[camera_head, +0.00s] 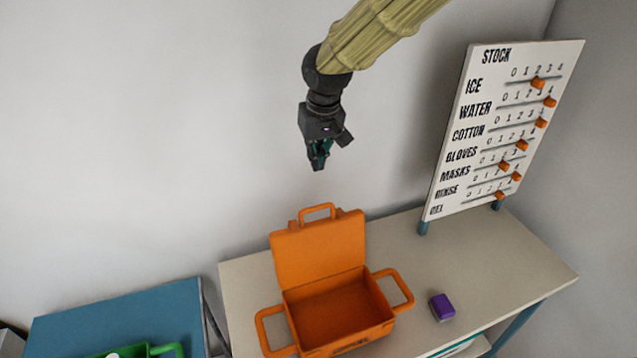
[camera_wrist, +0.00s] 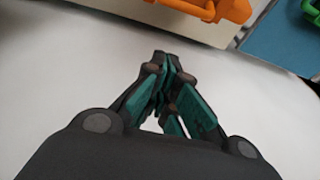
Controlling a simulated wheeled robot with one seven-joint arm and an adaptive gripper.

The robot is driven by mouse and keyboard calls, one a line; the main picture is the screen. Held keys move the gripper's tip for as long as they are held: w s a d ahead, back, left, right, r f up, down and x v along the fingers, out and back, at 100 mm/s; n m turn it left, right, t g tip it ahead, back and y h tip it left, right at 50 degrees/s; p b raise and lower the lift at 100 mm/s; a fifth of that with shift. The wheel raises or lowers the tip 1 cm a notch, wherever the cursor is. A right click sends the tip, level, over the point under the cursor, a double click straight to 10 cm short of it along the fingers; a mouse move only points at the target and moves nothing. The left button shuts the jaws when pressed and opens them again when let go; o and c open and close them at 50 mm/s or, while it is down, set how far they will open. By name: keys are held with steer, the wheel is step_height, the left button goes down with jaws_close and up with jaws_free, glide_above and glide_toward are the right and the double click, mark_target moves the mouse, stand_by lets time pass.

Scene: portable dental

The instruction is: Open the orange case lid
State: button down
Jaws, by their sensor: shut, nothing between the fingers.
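The orange case (camera_head: 340,308) stands on the beige table, with a loop handle on each side. Its lid (camera_head: 319,250) is raised and stands upright at the back, so the empty inside shows. A small handle sits on the lid's top edge. My gripper (camera_head: 319,162) is above the lid and apart from it, pointing down. In the wrist view my gripper (camera_wrist: 165,70) has its fingers together with nothing between them. Part of the orange case (camera_wrist: 205,8) shows at the top of the wrist view.
A purple block (camera_head: 442,307) lies on the beige table (camera_head: 500,275) right of the case. A white stock board (camera_head: 505,130) with orange sliders stands at the back right. A blue table (camera_head: 120,325) with a green container (camera_head: 165,350) is at the left. The air around my gripper is clear.

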step_height(320, 180, down, 9)
steer(key=s+p, duration=0.1)
steer(key=p, duration=0.4)
steer(key=shift+s+f+p, duration=0.15)
steer(key=shift+p, duration=0.15)
steer(key=shift+s+d+b, duration=0.1)
steer(key=shift+d+b, duration=0.1)
steer(key=shift+b, duration=0.15)
